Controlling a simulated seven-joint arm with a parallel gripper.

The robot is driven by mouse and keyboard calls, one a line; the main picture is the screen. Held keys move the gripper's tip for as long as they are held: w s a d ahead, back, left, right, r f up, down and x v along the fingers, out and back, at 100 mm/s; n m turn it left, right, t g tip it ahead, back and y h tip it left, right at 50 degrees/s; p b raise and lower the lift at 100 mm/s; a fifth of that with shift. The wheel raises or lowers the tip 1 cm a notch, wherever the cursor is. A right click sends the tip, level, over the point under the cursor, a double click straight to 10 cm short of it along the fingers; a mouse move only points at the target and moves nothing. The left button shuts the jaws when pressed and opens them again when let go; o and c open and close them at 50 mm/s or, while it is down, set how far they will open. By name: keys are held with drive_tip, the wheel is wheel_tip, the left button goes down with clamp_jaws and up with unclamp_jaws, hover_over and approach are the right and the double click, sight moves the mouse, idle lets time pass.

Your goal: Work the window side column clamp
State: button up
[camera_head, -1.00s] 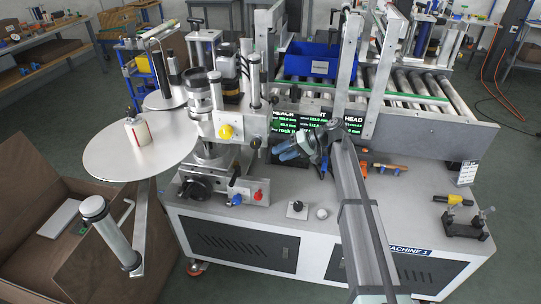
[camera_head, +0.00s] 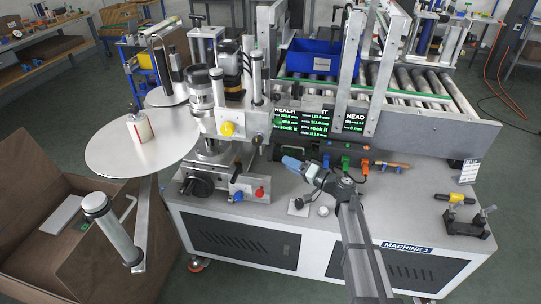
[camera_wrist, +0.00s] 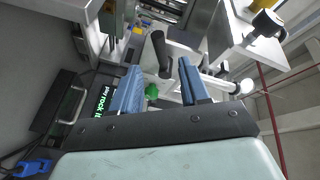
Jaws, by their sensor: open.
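My gripper (camera_head: 285,162) is over the machine's deck, in front of the display, with its blue fingers pointing left toward the labeller column. In the wrist view my gripper (camera_wrist: 160,86) is open, its two blue fingers apart and nothing held. A black lever handle (camera_wrist: 160,50) and a green knob (camera_wrist: 152,90) show beyond and between the fingers, apart from them. I cannot tell which is the window side clamp.
A yellow knob (camera_head: 226,128), a blue knob (camera_head: 237,196) and a red knob (camera_head: 260,192) are on the labeller. The display (camera_head: 303,123) and a row of coloured handles (camera_head: 345,162) stand behind my gripper.

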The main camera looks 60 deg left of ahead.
sight(270, 155)
drive_tip(key=x, duration=0.9)
drive_tip(key=shift+s, duration=0.1)
clamp_jaws()
idle(0.4)
